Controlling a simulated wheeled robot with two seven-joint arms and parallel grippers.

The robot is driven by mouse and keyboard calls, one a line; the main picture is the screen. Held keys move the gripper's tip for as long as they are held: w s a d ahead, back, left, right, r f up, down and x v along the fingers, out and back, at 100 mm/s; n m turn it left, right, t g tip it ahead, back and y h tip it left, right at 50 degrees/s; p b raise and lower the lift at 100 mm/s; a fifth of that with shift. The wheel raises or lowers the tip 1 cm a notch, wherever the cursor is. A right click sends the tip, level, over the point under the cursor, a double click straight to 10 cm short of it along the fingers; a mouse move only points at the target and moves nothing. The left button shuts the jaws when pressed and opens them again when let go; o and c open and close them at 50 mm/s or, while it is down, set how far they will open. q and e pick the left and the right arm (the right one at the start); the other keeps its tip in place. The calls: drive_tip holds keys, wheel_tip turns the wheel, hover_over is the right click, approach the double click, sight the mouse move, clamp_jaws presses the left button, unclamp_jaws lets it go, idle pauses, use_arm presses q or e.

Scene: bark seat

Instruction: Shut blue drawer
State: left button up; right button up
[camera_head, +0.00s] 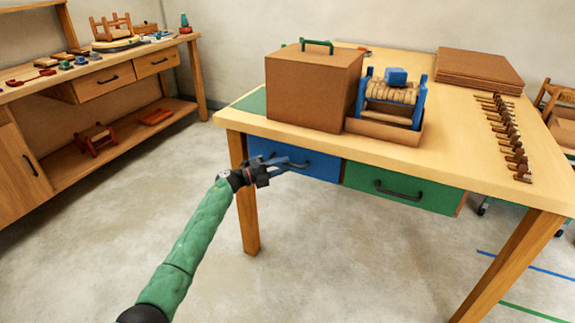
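The blue drawer (322,168) is under the front edge of the wooden table, left of a green drawer. Its front looks about flush with the table frame, but I cannot tell whether a small gap remains. My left gripper (290,163) is in front of the blue drawer, its dark fingers overlapping the drawer's handle area. The handle is hard to separate from the fingers, and I cannot tell whether they touch it or are open. My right gripper is not in view.
The green drawer (400,190) with a dark handle looks shut. On the table (450,130) stand a brown box (312,90), a blue-framed roller device (390,97), stacked brown boards (480,68) and a row of small tools (508,135). A workbench (60,85) stands left. The floor between is clear.

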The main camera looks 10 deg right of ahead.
use_arm(q)
drive_tip(key=shift+v, duration=2.55)
drive_tip(key=shift+d, duration=0.1)
drive_tip(key=x, duration=0.7)
drive_tip(key=shift+d+r, duration=0.1)
drive_tip(key=shift+s+p, duration=0.1)
drive_tip(key=shift+p, duration=0.25)
drive_tip(key=shift+s, duration=0.35)
